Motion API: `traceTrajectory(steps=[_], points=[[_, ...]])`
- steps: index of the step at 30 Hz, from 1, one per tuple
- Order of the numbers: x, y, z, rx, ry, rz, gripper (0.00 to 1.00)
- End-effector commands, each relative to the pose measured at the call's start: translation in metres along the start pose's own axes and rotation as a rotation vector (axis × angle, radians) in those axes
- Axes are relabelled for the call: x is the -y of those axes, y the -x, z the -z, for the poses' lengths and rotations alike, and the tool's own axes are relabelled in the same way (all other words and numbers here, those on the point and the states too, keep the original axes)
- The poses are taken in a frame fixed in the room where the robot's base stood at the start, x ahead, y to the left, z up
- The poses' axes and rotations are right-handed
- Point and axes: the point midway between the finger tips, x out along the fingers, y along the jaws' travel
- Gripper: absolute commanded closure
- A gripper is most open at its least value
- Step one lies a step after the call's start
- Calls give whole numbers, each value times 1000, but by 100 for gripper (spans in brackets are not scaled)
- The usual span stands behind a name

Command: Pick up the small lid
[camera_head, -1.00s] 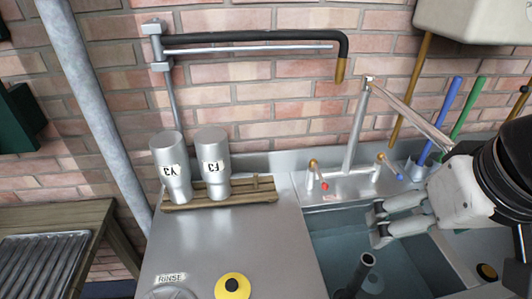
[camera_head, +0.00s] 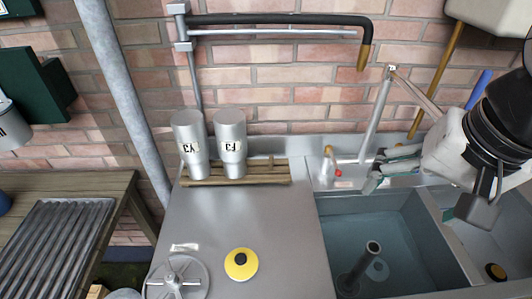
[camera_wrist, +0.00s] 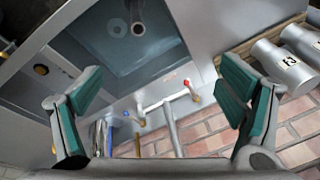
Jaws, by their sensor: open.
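A small yellow round lid with a black knob (camera_head: 241,264) lies on the grey metal counter in the head view. A larger grey disc-shaped lid with a raised handle (camera_head: 178,278) lies to its left, near the front of the counter. I cannot tell for sure which is the small lid; the yellow one is the smaller. My gripper (camera_head: 388,168) is up by the tap behind the sink, to the right of and well away from both lids. In the wrist view, its green-padded fingers (camera_wrist: 160,95) are wide apart with nothing between them. Neither lid shows there clearly.
The sink (camera_head: 345,215) with an upright pipe (camera_head: 362,268) lies right of the counter. A tap (camera_head: 374,120) rises behind it. A wooden table (camera_head: 118,190) is at left.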

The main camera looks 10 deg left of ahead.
Motion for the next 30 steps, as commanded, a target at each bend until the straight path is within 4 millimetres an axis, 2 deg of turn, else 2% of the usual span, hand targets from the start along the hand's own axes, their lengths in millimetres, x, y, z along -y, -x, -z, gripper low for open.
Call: traceTrajectory(steps=[5,11,18,24,27,30], points=[[43,-15,2,97,-192,-5,12],[100,-47,-9,181,-469,-76,12],[160,-97,-46,187,-791,-217,12],[196,-135,-86,120,-1005,-303,12],[213,-145,-102,94,-1078,-297,12],[224,-151,-111,83,-1121,-284,12]])
